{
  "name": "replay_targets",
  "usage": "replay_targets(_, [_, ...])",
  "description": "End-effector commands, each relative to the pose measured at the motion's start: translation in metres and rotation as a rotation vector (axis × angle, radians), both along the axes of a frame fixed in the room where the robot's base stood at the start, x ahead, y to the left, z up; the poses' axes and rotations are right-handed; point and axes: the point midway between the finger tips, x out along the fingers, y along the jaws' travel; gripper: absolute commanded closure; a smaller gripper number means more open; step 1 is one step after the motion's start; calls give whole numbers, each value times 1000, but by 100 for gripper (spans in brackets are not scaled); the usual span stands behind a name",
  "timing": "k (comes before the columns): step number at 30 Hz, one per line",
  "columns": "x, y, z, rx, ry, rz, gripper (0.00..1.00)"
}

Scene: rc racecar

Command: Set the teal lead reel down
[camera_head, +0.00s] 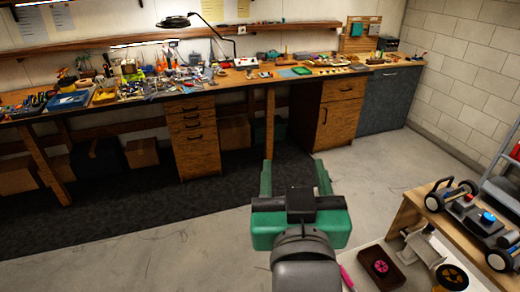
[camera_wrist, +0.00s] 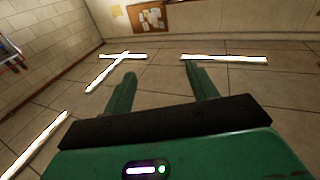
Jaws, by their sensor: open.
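My gripper (camera_head: 294,170) is green, open and empty. It is held up in front of the floor, away from the workbench and the side table in the head view. The wrist view shows its two fingers (camera_wrist: 160,80) apart with nothing between them. I cannot make out a teal lead reel for certain in either view. A dark tray (camera_head: 381,268) on the side table at the lower right holds a round pink piece (camera_head: 380,266). A dark round piece with yellow (camera_head: 452,277) lies right of it.
An RC car chassis (camera_head: 465,212) with black wheels stands on a wooden stand at the right. The floor (camera_head: 375,165) between is clear.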

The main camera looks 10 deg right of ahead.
Motion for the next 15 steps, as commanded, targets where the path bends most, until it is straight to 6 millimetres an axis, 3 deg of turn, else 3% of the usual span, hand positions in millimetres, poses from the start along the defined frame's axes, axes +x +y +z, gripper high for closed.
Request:
replay_targets(1, [-21,29,34,-5,-124,44,42])
replay_targets(3, [-54,58,74,-4,-282,92,42])
replay_targets(6, [-92,82,109,2,-436,135,42])
replay_targets(9, [-111,90,124,7,-509,153,42])
replay_targets(15, [-115,92,127,8,-523,156,42])
